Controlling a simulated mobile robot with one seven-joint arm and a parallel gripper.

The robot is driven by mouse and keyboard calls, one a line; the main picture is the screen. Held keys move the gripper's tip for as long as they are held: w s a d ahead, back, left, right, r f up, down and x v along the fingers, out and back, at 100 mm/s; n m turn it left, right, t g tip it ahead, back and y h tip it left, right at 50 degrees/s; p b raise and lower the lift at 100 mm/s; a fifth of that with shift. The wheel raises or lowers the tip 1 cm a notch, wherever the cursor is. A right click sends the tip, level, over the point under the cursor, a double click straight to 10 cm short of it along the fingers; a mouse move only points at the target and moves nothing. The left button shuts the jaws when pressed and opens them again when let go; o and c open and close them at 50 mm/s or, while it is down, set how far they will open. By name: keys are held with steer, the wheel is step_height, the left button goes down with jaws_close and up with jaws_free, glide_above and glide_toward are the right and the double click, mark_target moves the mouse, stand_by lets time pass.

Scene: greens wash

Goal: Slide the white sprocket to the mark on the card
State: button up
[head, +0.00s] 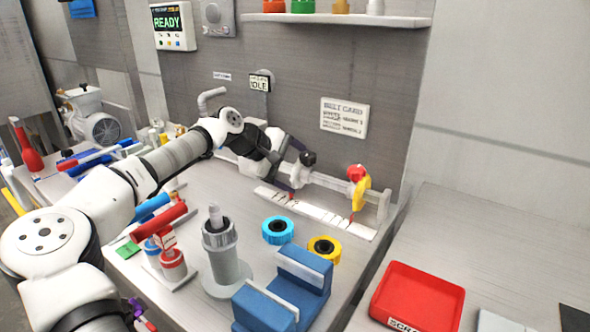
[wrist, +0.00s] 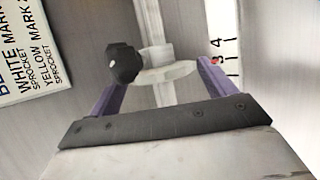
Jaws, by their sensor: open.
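The white sprocket (wrist: 168,76) sits on a pale rail (wrist: 153,25) between my open gripper's (wrist: 157,74) purple fingers in the wrist view. A black knob (wrist: 124,62) stands on its left, close to the left finger. Any finger contact is unclear. In the head view my gripper (head: 289,170) is at the rail's left part, largely hiding the sprocket; the black knob (head: 308,158) shows. The scale (wrist: 229,45) shows 3 and 4, with a red tip (wrist: 216,60) beside them. The card (head: 344,117) hangs on the wall; its white sprocket mark number is cut off in the wrist view (wrist: 35,50).
A yellow sprocket (head: 361,195) with a red knob (head: 356,172) is at the rail's right end. Blue (head: 278,230) and yellow (head: 325,248) rings, a blue block (head: 303,270) and a grey post (head: 219,245) stand in front. A red tray (head: 418,297) lies right.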

steer(key=b+v, duration=0.1)
steer(key=v, duration=1.2)
steer(key=shift+a, duration=0.2)
steer(key=shift+s, duration=0.1)
